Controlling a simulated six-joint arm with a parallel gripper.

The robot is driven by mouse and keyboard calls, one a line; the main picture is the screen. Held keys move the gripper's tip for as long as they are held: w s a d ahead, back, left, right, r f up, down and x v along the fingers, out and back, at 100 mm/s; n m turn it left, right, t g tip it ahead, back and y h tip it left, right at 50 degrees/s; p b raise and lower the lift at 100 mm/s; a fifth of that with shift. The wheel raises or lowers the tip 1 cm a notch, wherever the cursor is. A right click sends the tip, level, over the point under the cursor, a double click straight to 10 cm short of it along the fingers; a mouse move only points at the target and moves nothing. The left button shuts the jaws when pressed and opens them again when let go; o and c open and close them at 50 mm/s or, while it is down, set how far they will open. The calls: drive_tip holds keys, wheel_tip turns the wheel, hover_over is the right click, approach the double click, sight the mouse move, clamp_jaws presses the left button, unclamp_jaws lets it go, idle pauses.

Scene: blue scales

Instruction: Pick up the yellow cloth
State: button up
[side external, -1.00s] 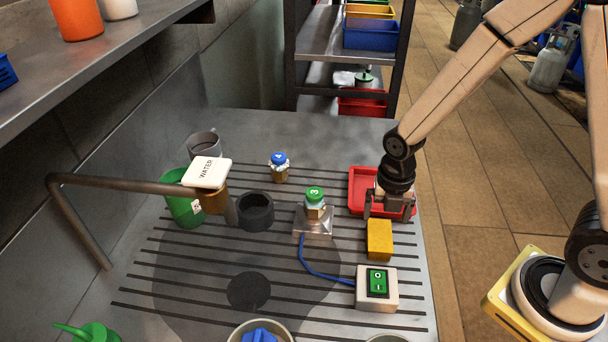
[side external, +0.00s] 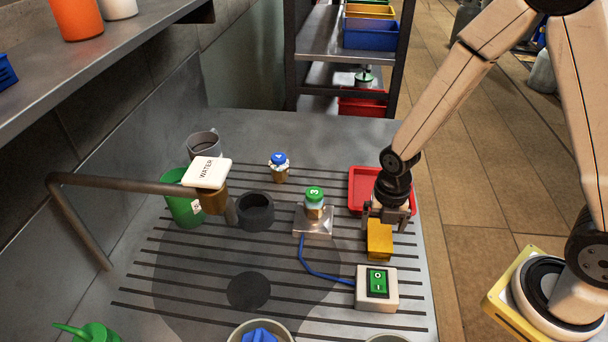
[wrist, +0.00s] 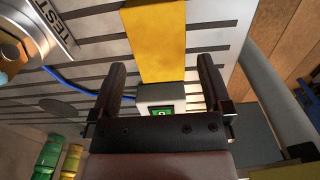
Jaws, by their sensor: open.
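The yellow cloth (side external: 379,241) is a folded block-like piece lying on the slatted worktop, just in front of the red tray. It also shows in the wrist view (wrist: 156,40), at the top centre, lined up between my two fingers. My gripper (side external: 387,219) is open and points down over the cloth's far end. In the wrist view my gripper (wrist: 160,80) has its fingers spread wide with nothing held between them. In the side view the gripper partly hides the cloth's far end. I cannot tell whether the fingers touch it.
A red tray (side external: 361,187) lies behind my gripper. A white switch box (side external: 390,292) with a green switch stands close in front of the cloth. A scale with a green-capped bottle (side external: 314,200) stands to the left. A blue cable (side external: 318,268) runs to the switch box.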

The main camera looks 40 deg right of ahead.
sight(380, 235)
drive_tip(key=shift+f, duration=2.15)
drive_tip(key=c, duration=1)
drive_tip(key=shift+r, duration=0.15)
drive_tip(key=shift+c, duration=0.2)
drive_tip(key=shift+r, duration=4.85)
drive_tip(key=shift+a, duration=0.2)
drive_tip(key=shift+w+a+r, duration=0.15)
drive_tip(key=shift+a, duration=0.1)
drive_tip(key=w+a+r+n, duration=0.1)
drive_tip(key=a+r, duration=0.1)
drive_tip(key=a, duration=0.4)
drive_tip(key=w+a+r+n, duration=0.1)
drive_tip(key=a+r+n, duration=0.1)
drive_tip(key=a, duration=0.5)
drive_tip(key=shift+a+r, duration=0.15)
drive_tip(key=shift+r, duration=0.55)
drive_tip(key=shift+w, duration=0.1)
